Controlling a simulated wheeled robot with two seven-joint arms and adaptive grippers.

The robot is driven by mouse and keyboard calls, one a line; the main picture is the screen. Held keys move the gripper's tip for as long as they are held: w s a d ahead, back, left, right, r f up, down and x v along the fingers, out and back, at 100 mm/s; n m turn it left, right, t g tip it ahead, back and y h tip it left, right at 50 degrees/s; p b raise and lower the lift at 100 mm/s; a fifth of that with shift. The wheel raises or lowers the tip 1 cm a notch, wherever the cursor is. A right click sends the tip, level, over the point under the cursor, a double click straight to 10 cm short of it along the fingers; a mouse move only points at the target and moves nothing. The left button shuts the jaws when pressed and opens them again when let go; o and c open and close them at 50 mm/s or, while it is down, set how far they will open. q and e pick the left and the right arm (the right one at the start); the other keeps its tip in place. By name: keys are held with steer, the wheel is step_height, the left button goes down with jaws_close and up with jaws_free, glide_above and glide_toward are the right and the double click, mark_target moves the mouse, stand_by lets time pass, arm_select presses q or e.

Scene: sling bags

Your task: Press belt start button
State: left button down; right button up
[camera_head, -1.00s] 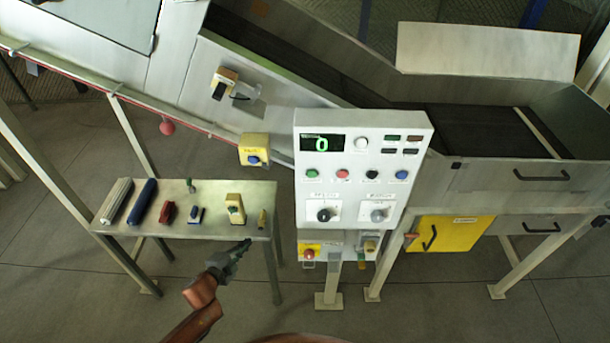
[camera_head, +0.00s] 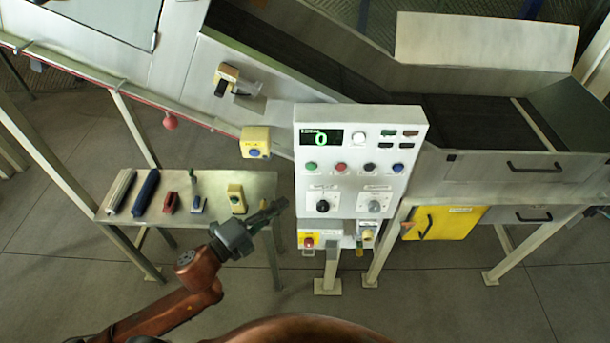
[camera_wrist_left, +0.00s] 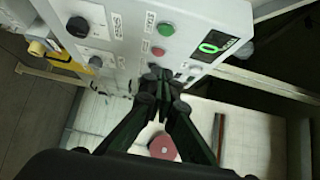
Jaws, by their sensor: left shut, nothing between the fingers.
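The white control panel (camera_head: 310,225) stands in the middle of the head view, with a lit green "0" display (camera_head: 321,138). A green button (camera_head: 311,167) is leftmost in a row beside a red button (camera_head: 341,168), a black one (camera_head: 369,169) and a blue one (camera_head: 398,168). My left gripper (camera_head: 278,207) is shut and empty, just left of the panel's lower part. In the left wrist view, the gripper's fingertips (camera_wrist_left: 160,76) are together before the panel, below the green button (camera_wrist_left: 165,29) and red button (camera_wrist_left: 158,51). Contact cannot be told. My right gripper is out of view.
A small metal table (camera_head: 160,212) left of the panel carries several tools, close by my left gripper. A yellow box with a blue button (camera_head: 255,142) hangs above it. The conveyor (camera_head: 470,130) runs behind the panel. A red emergency button (camera_head: 308,242) sits below it.

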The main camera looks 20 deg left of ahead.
arm_select(q)
steer(key=p, duration=0.3)
glide_toward(316, 168)
steer(key=d, duration=0.4)
steer(key=w, duration=0.2)
steer(key=w+a+p, duration=0.1)
steer(key=w, duration=0.2)
steer(key=shift+a, duration=0.15)
